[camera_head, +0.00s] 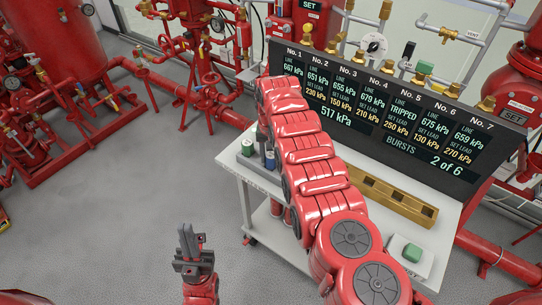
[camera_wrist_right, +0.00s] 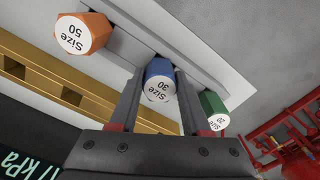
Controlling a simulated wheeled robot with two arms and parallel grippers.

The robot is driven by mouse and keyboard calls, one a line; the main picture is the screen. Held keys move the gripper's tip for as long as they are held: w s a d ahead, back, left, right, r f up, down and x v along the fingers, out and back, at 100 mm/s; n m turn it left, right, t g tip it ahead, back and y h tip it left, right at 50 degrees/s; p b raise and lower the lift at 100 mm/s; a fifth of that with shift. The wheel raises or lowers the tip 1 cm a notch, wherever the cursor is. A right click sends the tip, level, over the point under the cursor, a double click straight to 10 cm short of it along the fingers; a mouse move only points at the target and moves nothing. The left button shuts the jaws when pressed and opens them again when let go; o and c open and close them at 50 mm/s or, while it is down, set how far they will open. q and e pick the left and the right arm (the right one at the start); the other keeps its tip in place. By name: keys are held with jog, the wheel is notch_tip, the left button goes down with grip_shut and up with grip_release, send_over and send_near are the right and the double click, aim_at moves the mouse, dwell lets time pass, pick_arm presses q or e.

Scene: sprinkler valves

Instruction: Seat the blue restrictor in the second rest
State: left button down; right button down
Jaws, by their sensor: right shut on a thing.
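The blue restrictor (camera_wrist_right: 159,80), a six-sided piece marked Size 30, is between the fingers of my right gripper (camera_wrist_right: 155,98). It is at the grey rack (camera_wrist_right: 130,45); I cannot tell whether it is lifted.
An orange Size 50 restrictor (camera_wrist_right: 82,34) and a green Size 20 restrictor (camera_wrist_right: 214,110) flank the blue one. A dark display panel (camera_head: 390,115) stands behind the brass bar.

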jog(key=shift+f, duration=0.15)
jog(key=shift+c, duration=1.4)
grip_release()
notch_tip(320, 180, up, 8)
jog(key=p, duration=0.6)
jog(key=shift+p, duration=0.35)
